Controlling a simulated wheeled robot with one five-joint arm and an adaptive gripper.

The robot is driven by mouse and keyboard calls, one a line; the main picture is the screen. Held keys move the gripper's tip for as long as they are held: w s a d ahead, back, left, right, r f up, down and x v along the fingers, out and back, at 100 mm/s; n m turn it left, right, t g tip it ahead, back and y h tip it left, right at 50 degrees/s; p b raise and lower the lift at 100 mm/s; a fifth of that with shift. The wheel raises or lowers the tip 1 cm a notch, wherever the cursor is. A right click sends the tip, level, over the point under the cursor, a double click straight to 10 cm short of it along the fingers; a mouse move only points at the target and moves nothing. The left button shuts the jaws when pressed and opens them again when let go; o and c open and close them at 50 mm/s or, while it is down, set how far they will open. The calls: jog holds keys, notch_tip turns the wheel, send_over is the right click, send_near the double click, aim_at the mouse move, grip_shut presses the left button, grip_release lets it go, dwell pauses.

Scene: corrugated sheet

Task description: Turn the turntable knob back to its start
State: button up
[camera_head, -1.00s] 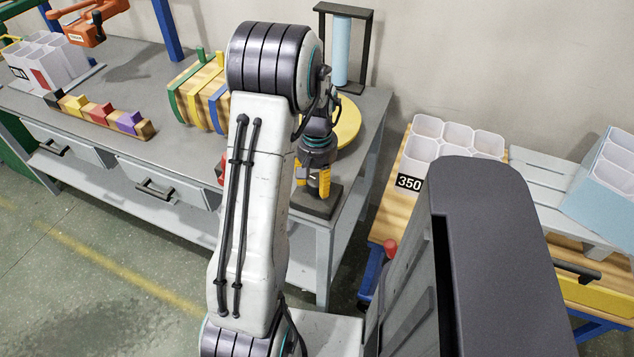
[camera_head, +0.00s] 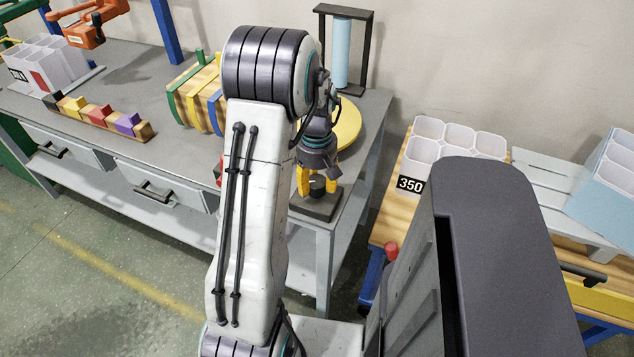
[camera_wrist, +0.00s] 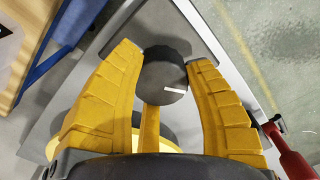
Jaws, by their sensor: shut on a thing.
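The knob (camera_wrist: 160,72) is a dark round cap with a short white line that points right in the wrist view. My gripper (camera_wrist: 166,60) has its yellow fingers shut on the knob, one on each side. In the head view my gripper (camera_head: 318,182) points down at the bench corner, and the knob (camera_head: 317,188) shows between its fingers above a dark square base (camera_head: 322,207). The yellow turntable disc (camera_head: 348,122) lies behind my wrist, partly hidden by it. In the wrist view only bits of yellow disc show under the gripper.
A black frame with a light blue cylinder (camera_head: 341,52) stands behind the disc. A striped wooden drum (camera_head: 195,98) and a rack of coloured blocks (camera_head: 100,116) are to the left. A red handle (camera_wrist: 292,155) is right in the wrist view. White bins (camera_head: 425,150) stand right.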

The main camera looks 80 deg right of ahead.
aim_at(315, 179)
jog(key=shift+w+d+r+n, duration=0.1)
jog(key=shift+d+n, duration=0.1)
jog(key=shift+n, duration=0.2)
jog(key=o, duration=0.9)
jog(key=shift+w, duration=0.1)
jog(key=shift+o, duration=1.4)
jog(key=shift+a, duration=0.1)
notch_tip(315, 179, up, 12)
